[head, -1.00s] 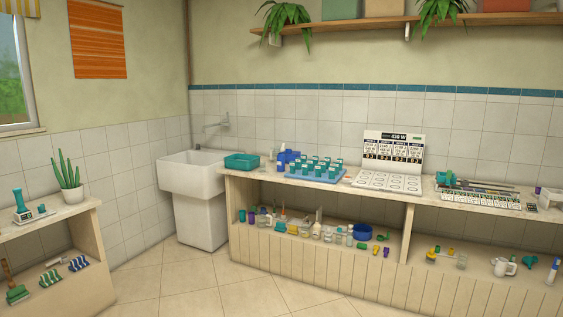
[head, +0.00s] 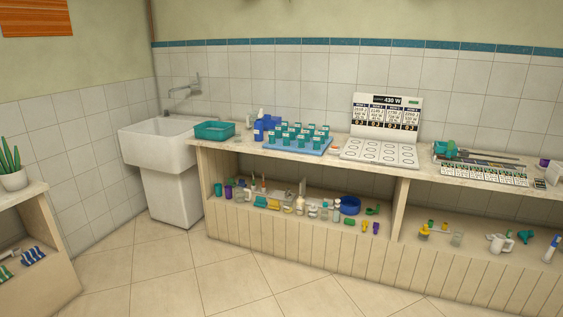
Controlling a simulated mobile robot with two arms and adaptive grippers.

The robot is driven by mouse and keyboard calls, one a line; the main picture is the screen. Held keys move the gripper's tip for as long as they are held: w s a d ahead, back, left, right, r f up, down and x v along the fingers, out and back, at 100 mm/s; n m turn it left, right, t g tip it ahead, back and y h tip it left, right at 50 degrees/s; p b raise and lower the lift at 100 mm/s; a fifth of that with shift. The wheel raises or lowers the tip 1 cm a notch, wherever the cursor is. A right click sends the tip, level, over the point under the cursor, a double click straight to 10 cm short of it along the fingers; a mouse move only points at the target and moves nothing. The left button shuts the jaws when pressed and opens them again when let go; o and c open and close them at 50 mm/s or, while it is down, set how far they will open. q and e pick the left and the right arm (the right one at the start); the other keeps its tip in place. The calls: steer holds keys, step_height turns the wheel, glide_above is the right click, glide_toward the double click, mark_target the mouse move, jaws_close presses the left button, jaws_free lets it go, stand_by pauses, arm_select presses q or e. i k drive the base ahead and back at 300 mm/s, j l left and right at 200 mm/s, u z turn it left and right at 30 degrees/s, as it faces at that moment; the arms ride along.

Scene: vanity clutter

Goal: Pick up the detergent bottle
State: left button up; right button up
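A blue bottle (head: 259,128), which looks like the detergent bottle, stands upright on the long counter (head: 228,143). It is between the teal basin (head: 214,131) and a blue tray of teal-capped containers (head: 298,145). Another blue shape is close behind it on the right, and I cannot tell whether it is a separate bottle. Small bottles (head: 301,205) also stand on the shelf below, too small to identify. Neither of my grippers is in view.
A white sink (head: 155,150) stands left of the counter. A white board with a sign (head: 386,118) and a tray of tools (head: 480,172) occupy the counter's right part. A low shelf unit (head: 50,250) is at the left. The tiled floor (head: 220,280) in front is clear.

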mark_target(258, 124)
steer(key=i, duration=2.4)
steer(key=i+u, duration=0.2)
steer(key=i, duration=0.3)
steer(key=i+l+u, duration=0.15)
steer(key=i, duration=0.35)
steer(key=i+l+u, duration=0.2)
steer(key=i, duration=0.3)
